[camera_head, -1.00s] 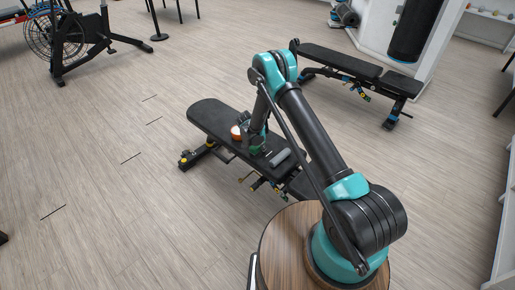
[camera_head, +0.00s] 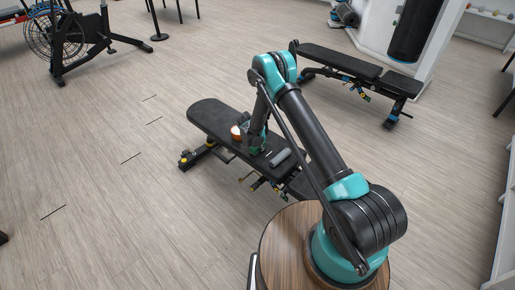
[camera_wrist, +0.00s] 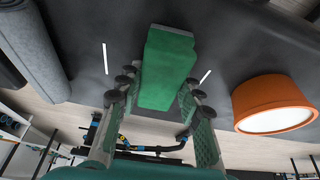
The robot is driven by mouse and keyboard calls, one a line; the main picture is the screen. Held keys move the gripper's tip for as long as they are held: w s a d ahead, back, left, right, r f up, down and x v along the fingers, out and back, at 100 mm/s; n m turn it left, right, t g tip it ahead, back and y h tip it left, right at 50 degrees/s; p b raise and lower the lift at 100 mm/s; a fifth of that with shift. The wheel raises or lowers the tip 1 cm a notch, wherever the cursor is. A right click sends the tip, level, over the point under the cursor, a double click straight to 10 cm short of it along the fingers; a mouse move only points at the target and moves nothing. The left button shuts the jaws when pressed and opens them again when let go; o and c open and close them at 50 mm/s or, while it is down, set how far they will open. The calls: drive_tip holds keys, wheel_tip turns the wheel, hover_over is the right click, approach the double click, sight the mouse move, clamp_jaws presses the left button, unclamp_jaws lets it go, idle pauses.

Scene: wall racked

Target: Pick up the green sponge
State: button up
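The green sponge (camera_wrist: 168,68) is a block in the middle of the wrist view, in front of the dark bench top. My gripper (camera_wrist: 162,88) has a finger on each side of it, and the fingertips appear to press on its two long sides. In the head view my gripper (camera_head: 256,148) is low over the black bench (camera_head: 212,116). The sponge is mostly hidden there behind the gripper. I cannot tell if the sponge touches the bench.
An orange round container (camera_wrist: 272,102) stands close to the right of the sponge in the wrist view; it also shows in the head view (camera_head: 236,133). A grey roll (camera_head: 280,157) lies on the bench, on the gripper's other side. A second bench (camera_head: 340,60) stands behind.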

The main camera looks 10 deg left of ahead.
drive_tip(key=c, duration=0.4)
wheel_tip(320, 180, up, 20)
drive_tip(key=shift+r, duration=0.25)
idle(0.3)
